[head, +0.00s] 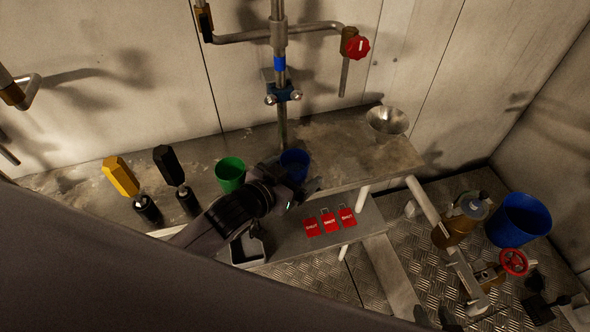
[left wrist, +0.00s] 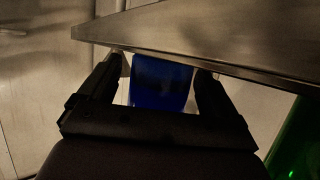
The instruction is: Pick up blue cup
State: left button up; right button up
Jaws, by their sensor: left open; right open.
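The blue cup (head: 295,162) stands upright on the metal counter, just beyond my left gripper in the head view. My left gripper (head: 304,190) is open, and its arm reaches in from the lower left. In the left wrist view the blue cup (left wrist: 162,82) appears between the two spread fingers of the left gripper (left wrist: 160,75). I cannot tell whether the fingers touch it. My right gripper (head: 550,294) seems to be the dark shape low at the far right, open and far from the cup.
A green cup (head: 230,174) stands left of the blue cup, and its edge shows in the left wrist view (left wrist: 296,145). Black (head: 168,165) and yellow (head: 121,177) handled tools stand further left. Red tags (head: 329,222) lie on a lower shelf. A metal funnel (head: 387,120) is right.

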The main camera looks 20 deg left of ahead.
pick_arm(q)
jog(key=shift+c, duration=0.3)
jog(key=c, duration=1)
jog(key=shift+w+r, duration=0.1)
notch_tip(320, 180, up, 20)
jog(key=p, duration=0.2)
jog(key=shift+f+p, duration=0.2)
jog(key=shift+p, duration=0.15)
